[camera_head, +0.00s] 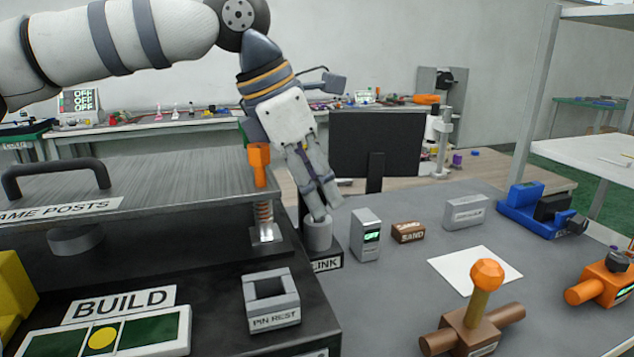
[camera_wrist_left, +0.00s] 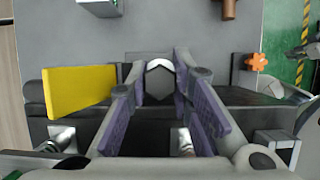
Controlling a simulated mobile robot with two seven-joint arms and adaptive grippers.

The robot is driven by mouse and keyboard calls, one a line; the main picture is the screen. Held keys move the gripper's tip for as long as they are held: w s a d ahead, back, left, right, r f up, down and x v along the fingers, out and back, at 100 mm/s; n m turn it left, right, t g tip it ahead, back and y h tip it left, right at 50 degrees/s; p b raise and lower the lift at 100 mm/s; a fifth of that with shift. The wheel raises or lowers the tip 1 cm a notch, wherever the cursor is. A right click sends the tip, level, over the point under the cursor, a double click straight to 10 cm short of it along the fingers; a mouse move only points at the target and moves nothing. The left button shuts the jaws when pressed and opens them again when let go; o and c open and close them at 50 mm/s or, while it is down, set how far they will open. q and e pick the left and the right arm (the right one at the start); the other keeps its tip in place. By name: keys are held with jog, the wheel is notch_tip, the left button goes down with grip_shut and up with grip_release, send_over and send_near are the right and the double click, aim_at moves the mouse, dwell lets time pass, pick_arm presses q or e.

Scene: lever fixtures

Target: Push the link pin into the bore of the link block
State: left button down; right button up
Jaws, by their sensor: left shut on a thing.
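My left gripper (camera_head: 322,207) points down over the LINK stand (camera_head: 328,265), its fingertips at the top of a grey rounded piece (camera_head: 318,234) that appears to be the link block. In the left wrist view my left gripper (camera_wrist_left: 160,82) is shut on a grey hexagonal piece (camera_wrist_left: 160,80), which I take to be the link pin. The fingers hide most of the pin in the head view. I cannot tell whether it is in the bore. The PIN REST (camera_head: 272,300) is an open grey frame and looks empty. My right gripper is not in view.
An orange-topped spring post (camera_head: 262,195) stands close left of the gripper. A grey box with a green display (camera_head: 365,236) and a brown SAND block (camera_head: 408,232) stand to the right. A lever with an orange ball (camera_head: 487,273) is at front right.

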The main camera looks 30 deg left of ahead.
pick_arm(q)
jog(key=shift+f, duration=0.55)
jog(key=shift+r, duration=0.1)
jog(key=shift+r, duration=1.35)
jog(key=shift+f, duration=1.45)
jog(key=c, duration=1.3)
grip_release()
jog(key=shift+c, duration=0.2)
